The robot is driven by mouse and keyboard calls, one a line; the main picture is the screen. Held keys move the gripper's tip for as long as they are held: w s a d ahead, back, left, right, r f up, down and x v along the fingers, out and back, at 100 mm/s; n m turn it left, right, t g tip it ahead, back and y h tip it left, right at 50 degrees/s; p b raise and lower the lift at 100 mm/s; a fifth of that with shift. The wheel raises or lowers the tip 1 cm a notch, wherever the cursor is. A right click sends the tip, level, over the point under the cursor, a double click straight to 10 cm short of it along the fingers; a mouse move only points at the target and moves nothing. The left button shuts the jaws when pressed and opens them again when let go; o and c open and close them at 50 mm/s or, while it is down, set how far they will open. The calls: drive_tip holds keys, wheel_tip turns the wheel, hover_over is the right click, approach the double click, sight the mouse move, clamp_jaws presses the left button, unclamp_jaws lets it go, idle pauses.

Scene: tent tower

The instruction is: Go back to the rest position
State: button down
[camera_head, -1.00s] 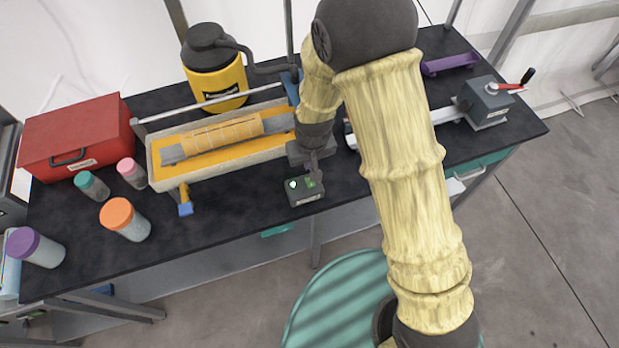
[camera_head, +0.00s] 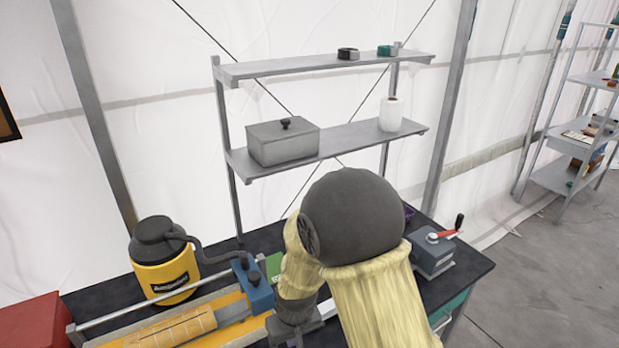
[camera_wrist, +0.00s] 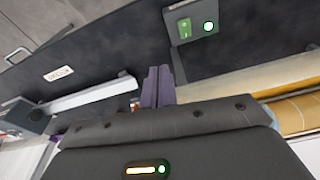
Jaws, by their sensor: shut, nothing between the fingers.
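My gripper shows in the wrist view (camera_wrist: 158,87), with its two dark fingers shut together and nothing between them. In the head view my arm covers the middle of the bench (camera_head: 90,300), and my wrist reaches the lower picture edge. The fingertips are hidden or cut off there.
Left of my arm lie a long tray with an orange core (camera_head: 175,330) and a yellow canister (camera_head: 165,275). A grey crank box (camera_head: 432,255) stands to the right. Behind is a shelf (camera_head: 330,140) holding a lidded box (camera_head: 283,142) and a white roll (camera_head: 390,114).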

drive_tip(key=s+d+r+m, duration=0.2)
drive_tip(key=s+d+r, duration=0.2)
drive_tip(key=d, duration=0.6)
drive_tip(key=s+d+r+m+t, duration=0.1)
drive_tip(key=s+d+r+m, duration=0.2)
drive_tip(key=d+r, duration=0.3)
drive_tip(key=s+d, duration=0.1)
drive_tip(key=d, duration=0.3)
drive_tip(key=shift+r+h+b, duration=0.2)
drive_tip(key=shift+h+b, duration=0.2)
drive_tip(key=shift+w, duration=0.1)
